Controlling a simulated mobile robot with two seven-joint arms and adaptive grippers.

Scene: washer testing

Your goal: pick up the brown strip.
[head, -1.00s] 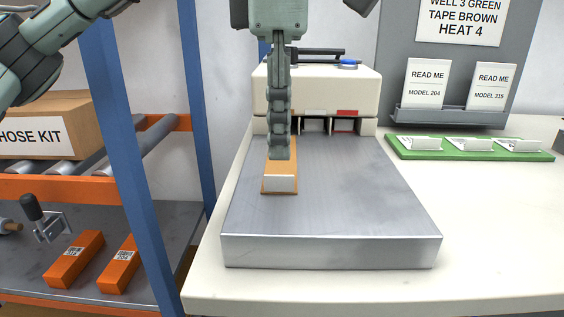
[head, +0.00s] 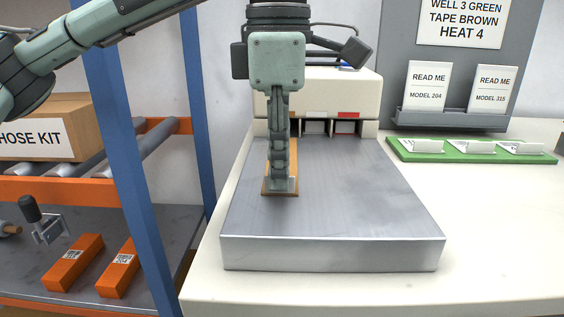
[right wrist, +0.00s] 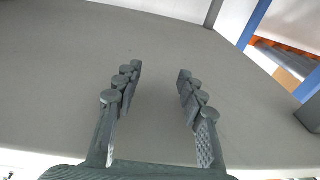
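The brown strip (head: 267,160) lies lengthwise on the left part of the grey metal plate (head: 345,205). Its near end has a pale patch, now largely covered. My left gripper (head: 280,185) points down over the strip, with its fingertips at the near end. The fingers show edge-on, one in line with the other, so the gap between them and any hold on the strip are hidden. My right gripper (right wrist: 160,95) shows in the right wrist view with its fingers apart and nothing between them.
A cream machine (head: 360,93) with slots stands behind the plate. A green tray (head: 435,156) with white pieces lies to the right, below a holder with READ ME cards (head: 427,85). A blue post (head: 130,170) and a shelf with orange boxes stand left.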

